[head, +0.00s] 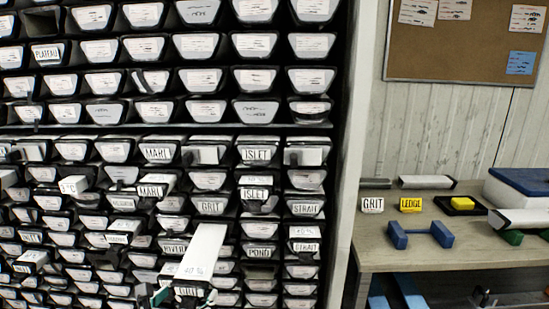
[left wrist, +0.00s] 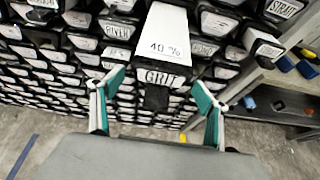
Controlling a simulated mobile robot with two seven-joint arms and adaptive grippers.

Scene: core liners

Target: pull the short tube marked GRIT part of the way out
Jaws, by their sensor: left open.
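The tube marked GRIT (head: 203,250) juts out of the rack in the head view, its white top showing "40 %". In the left wrist view this tube (left wrist: 166,38) points at me, with a GRIT label (left wrist: 160,78) on its front end and a dark tab below. My left gripper (left wrist: 157,82) is open, one teal-padded finger on each side of the front end, with gaps visible. In the head view my left gripper (head: 183,296) is low, around the tube's front end. Another GRIT label (head: 210,207) is on a tube front higher in the rack. My right gripper is not seen.
The rack holds rows of tube ends; several others jut out, including one marked MARL (head: 152,190). At right, a bench (head: 400,257) holds a GRIT card (head: 372,205), a yellow LEDGE card (head: 411,204) and a blue dumbbell-shaped object (head: 420,235).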

